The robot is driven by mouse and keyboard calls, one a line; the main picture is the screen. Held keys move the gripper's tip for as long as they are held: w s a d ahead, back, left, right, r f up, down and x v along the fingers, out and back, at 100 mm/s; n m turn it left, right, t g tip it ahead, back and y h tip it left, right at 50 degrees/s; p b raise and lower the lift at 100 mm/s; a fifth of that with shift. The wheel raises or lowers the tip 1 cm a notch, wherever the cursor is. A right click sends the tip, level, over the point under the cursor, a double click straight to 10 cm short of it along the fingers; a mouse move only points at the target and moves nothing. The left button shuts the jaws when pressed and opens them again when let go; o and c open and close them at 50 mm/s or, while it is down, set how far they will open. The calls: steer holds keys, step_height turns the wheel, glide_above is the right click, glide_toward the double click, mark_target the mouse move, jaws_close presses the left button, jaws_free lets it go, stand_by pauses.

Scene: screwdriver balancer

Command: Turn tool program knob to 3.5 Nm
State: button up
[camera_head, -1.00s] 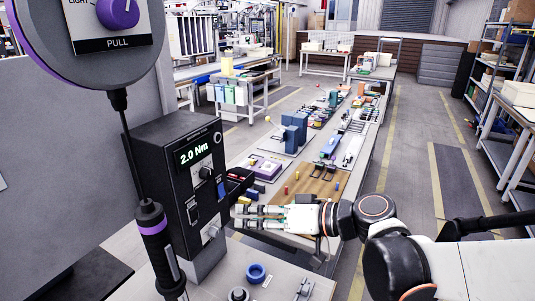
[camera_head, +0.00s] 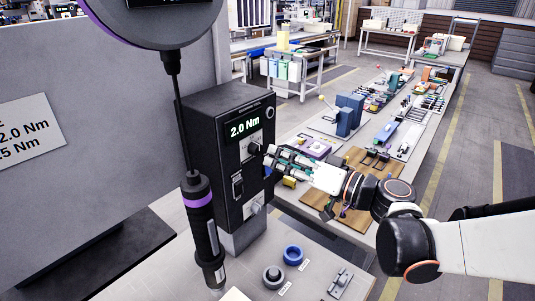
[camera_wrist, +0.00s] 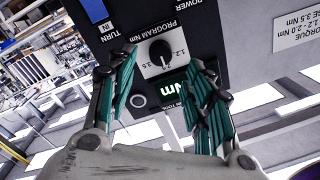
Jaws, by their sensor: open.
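The black program knob (camera_head: 255,148) sits on a light plate on the front of the dark controller box (camera_head: 205,110). The lit display (camera_head: 244,126) above it reads 2.0 Nm. In the wrist view, which is upside down, the knob (camera_wrist: 160,50) has its pale mark toward the 2.0 side of the dial. Part of the display (camera_wrist: 172,86) is hidden by a finger. My gripper (camera_head: 271,157) is open, its fingertips close to the knob in the head view. In the wrist view the green-padded fingers (camera_wrist: 161,68) lie on either side of the knob; contact cannot be told.
A screwdriver (camera_head: 203,230) hangs on a cable left of the box. A lower knob (camera_head: 254,207) and a switch (camera_head: 237,187) are on the same panel. Blue and grey rings (camera_head: 293,254) lie on the bench in front. A torque sign (camera_head: 28,128) is at left.

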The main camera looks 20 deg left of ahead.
mark_target(260, 150)
steer(key=b+x, duration=0.1)
steer(key=x, duration=0.4)
steer(key=shift+w+a, duration=0.1)
steer(key=shift+a, duration=0.2)
steer(key=shift+c, duration=0.2)
steer(key=c, duration=1)
